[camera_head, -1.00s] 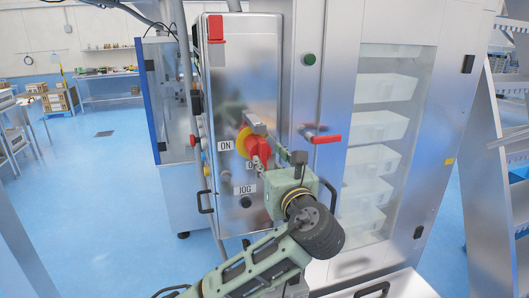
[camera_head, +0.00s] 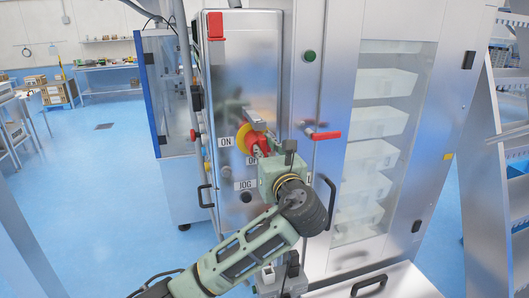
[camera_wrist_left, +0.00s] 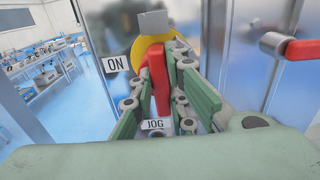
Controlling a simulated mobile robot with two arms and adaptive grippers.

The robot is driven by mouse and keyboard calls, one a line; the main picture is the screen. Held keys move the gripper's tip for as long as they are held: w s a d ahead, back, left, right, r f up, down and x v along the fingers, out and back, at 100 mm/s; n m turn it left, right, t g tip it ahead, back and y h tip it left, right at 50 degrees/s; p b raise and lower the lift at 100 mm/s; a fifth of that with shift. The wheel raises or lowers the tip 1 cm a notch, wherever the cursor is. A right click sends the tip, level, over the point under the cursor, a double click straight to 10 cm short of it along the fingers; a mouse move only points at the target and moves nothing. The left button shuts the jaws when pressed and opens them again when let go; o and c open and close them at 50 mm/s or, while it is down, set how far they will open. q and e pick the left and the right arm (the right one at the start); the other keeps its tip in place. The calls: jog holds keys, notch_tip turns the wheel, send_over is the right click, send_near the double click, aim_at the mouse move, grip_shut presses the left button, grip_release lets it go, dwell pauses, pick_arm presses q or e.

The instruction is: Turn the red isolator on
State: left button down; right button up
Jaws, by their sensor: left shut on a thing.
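The red isolator (camera_head: 254,138) is a red rotary handle on a yellow disc, on the front of the steel cabinet. It also shows in the left wrist view (camera_wrist_left: 158,78), where the handle stands roughly upright, its lower end between my fingers. The ON label (camera_head: 225,142) is left of the disc; another label below right is mostly hidden by my gripper. My left gripper (camera_head: 261,152) is shut on the red handle, with one green finger on each side of it in the wrist view (camera_wrist_left: 158,92). My right gripper is not in view.
A JOG label (camera_head: 246,185) and black knob (camera_head: 246,197) sit below the isolator. A red-handled lever (camera_head: 325,136) projects from the panel to the right, beside a glass door with bins (camera_head: 380,88). A black door handle (camera_head: 205,196) is at the cabinet's left edge.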

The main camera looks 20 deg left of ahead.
pick_arm(q)
jog(key=shift+n, duration=0.3)
jog(key=shift+s+a+f+n+b, duration=0.15)
jog(key=shift+n+b, duration=0.95)
jog(key=shift+n, duration=1.75)
jog(key=shift+a+f+n+b, duration=0.15)
jog(key=shift+n+b, duration=0.95)
jog(key=shift+n, duration=1.8)
jog(key=shift+s+a+f+n+b, duration=0.2)
jog(key=shift+n+b, duration=0.9)
jog(key=shift+n, duration=1.75)
jog(key=shift+w+d, duration=0.15)
jog(key=c, duration=1.7)
grip_release()
